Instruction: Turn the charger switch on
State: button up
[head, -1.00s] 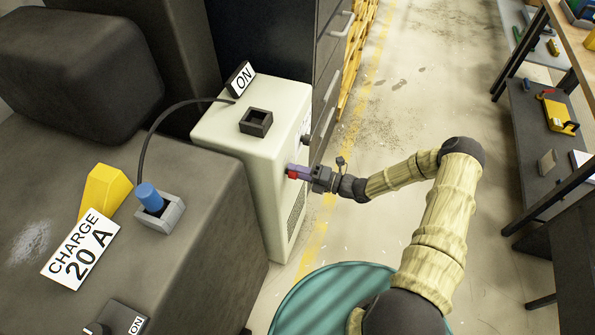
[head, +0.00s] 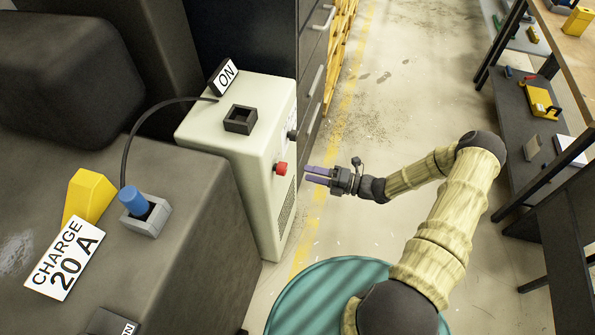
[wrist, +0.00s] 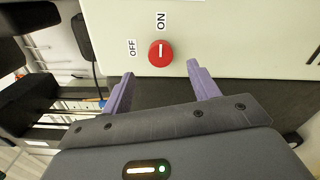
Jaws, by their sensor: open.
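The charger is a pale green-white cabinet (head: 205,128) at centre left in the head view. Its red round switch knob (head: 281,168) sticks out of the right-hand face. In the wrist view the knob (wrist: 160,53) has a white mark pointing up at the ON label (wrist: 160,21). The OFF label (wrist: 132,47) is to its left. My gripper (head: 309,174) is open and empty, just right of the knob and apart from it. In the wrist view the knob lies just beyond the gap between the two purple fingers (wrist: 158,78).
A blue plug (head: 134,201) stands in a grey socket (head: 150,222) on the dark block at left, with a cable to the charger. Shelves (head: 530,120) stand at right. The floor (head: 400,90) between is mostly clear.

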jog(key=v, duration=0.8)
jog(key=shift+d+b, duration=0.2)
jog(key=shift+b, duration=0.25)
jog(key=shift+s, duration=0.1)
jog(key=s+a+r+n+g+h+p, duration=0.35)
jog(key=s+r+n+g+h, duration=0.7)
jog(key=n, duration=0.85)
notch_tip(320, 180, up, 19)
jog(key=s+d+n+t+h+p, duration=0.2)
jog(key=n+t+h+p, duration=0.3)
jog(key=n, duration=1.3)
jog(key=shift+s+r+t+h, duration=0.3)
jog(key=shift+t+h, duration=0.45)
jog(key=shift+t, duration=0.2)
